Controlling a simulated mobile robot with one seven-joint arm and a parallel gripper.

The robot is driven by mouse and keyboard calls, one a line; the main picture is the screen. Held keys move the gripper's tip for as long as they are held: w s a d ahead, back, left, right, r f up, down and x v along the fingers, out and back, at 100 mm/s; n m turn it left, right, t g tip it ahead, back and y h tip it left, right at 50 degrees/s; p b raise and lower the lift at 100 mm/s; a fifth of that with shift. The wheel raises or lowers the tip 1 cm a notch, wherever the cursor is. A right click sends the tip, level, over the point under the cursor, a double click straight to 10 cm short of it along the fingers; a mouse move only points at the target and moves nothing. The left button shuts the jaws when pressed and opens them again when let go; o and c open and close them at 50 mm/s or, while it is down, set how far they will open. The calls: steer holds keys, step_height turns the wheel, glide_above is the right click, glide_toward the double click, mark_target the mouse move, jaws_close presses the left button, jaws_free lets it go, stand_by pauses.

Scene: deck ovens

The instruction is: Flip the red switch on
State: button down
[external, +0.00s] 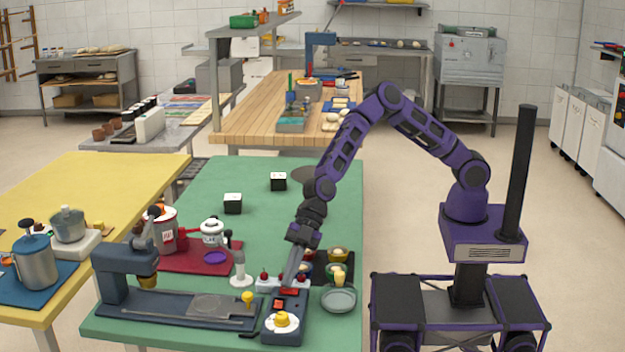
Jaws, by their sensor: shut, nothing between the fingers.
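A dark control box (300,325) stands near the front right corner of the green table. It has a red switch (279,303) on its top and a yellow knob on a white base (282,320) in front of it. Another red patch shows just behind the switch, close to the fingers. My gripper (289,283) points down over the back of this box, with its fingers shut and empty. I cannot tell whether the fingertips touch the box or the switch. The switch's on or off position is too small to tell.
A white piece with red knobs (266,281) stands just left of my fingers. A grey-green bowl (339,298) and a dark tray with small bowls are to the right. A dark blue press-like machine (115,274) stands at left. The green table's far part is mostly clear.

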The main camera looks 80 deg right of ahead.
steer(key=shift+w, duration=0.1)
steer(key=shift+w+f+m+g+p, duration=0.2)
steer(key=shift+m+g+p, duration=0.1)
steer(key=shift+g, duration=0.1)
steer(key=shift+f, duration=0.2)
steer(key=shift+s, duration=0.1)
steer(key=shift+s+f, duration=0.1)
